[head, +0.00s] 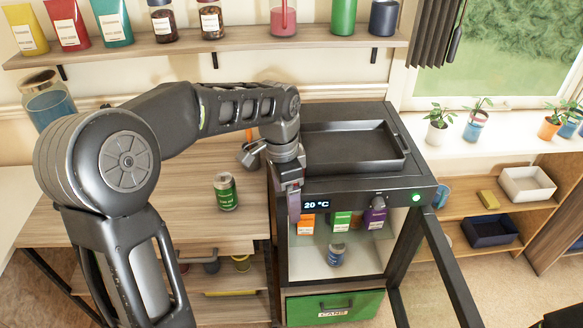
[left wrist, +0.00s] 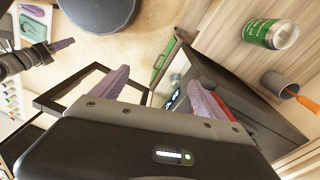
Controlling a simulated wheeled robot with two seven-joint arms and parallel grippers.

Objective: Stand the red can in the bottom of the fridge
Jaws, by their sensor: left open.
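The small black fridge (head: 408,192) stands with its door (head: 450,265) swung open to the right. A blue can (head: 337,256) stands on its pale floor, below several cartons. My left gripper (head: 293,218) points down at the fridge's front left edge. In the left wrist view its fingers (left wrist: 158,80) are apart. A red patch (left wrist: 224,104) shows partly behind one finger; it may be the red can, but I cannot tell whether it is held. No red can is clear in the head view. One finger of my right gripper (left wrist: 62,44) appears in the left wrist view.
A green can (head: 226,192) stands on the wooden counter (head: 120,215) left of the fridge. A black tray (head: 345,150) lies on the fridge top. A green drawer (head: 334,306) is below it. The open door bounds the right side.

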